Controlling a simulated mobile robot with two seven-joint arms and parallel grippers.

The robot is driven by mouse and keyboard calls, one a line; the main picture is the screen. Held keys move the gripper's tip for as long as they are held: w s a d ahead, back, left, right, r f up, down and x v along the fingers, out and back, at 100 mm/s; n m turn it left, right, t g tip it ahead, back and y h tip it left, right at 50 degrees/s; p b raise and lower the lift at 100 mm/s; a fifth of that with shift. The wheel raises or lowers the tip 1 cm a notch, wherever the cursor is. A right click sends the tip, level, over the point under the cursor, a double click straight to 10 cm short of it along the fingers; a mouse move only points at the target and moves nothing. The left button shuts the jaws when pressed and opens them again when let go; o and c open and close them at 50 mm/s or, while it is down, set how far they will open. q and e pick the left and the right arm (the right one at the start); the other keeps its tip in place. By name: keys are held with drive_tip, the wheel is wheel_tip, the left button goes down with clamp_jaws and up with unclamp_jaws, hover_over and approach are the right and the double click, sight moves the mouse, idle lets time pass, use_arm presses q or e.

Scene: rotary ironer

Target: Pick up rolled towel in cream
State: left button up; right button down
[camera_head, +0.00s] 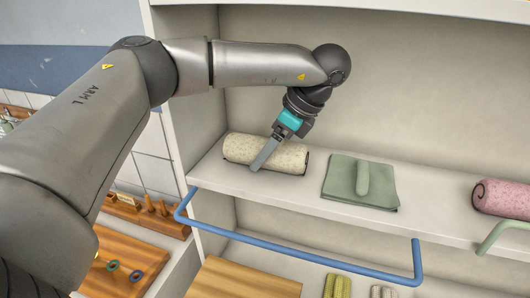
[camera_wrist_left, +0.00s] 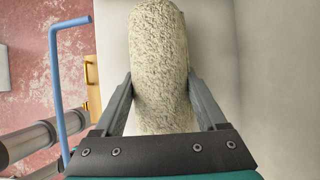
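The cream rolled towel (camera_head: 266,153) lies on its side on the upper shelf, near its left end. It has a bumpy, speckled surface and a dark edge at its right end. My left gripper (camera_head: 262,160) reaches down over it, with one finger across its front. In the left wrist view the towel (camera_wrist_left: 158,60) runs lengthwise between the two fingers of the left gripper (camera_wrist_left: 160,78). The fingertips lie close along both its sides; whether they press on it I cannot tell. My right gripper is not in view.
A folded green cloth with a small roll (camera_head: 361,180) lies right of the towel. A pink roll (camera_head: 502,198) lies farther right. A blue rail (camera_head: 300,259) juts out below the shelf edge, with a wooden board (camera_head: 240,281) beneath. Bare shelf separates the towel and green cloth.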

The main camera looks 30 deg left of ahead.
use_arm(q)
drive_tip(key=c, duration=0.8)
drive_tip(key=shift+c, duration=0.2)
drive_tip(key=shift+r, duration=0.1)
drive_tip(key=shift+r, duration=0.45)
drive_tip(key=b+v, duration=0.1)
drive_tip(key=v, duration=0.1)
drive_tip(key=shift+r, duration=0.4)
drive_tip(key=w+d, duration=0.1)
drive_tip(key=d, duration=0.3)
drive_tip(key=w+d+b, duration=0.1)
drive_tip(key=d, duration=0.4)
drive_tip(key=w+d+b, duration=0.1)
drive_tip(key=d, duration=0.4)
drive_tip(key=shift+w, duration=0.15)
drive_tip(key=shift+w+d, duration=0.15)
drive_tip(key=shift+d, duration=0.4)
drive_tip(key=shift+w+d, duration=0.15)
drive_tip(key=shift+d, duration=0.55)
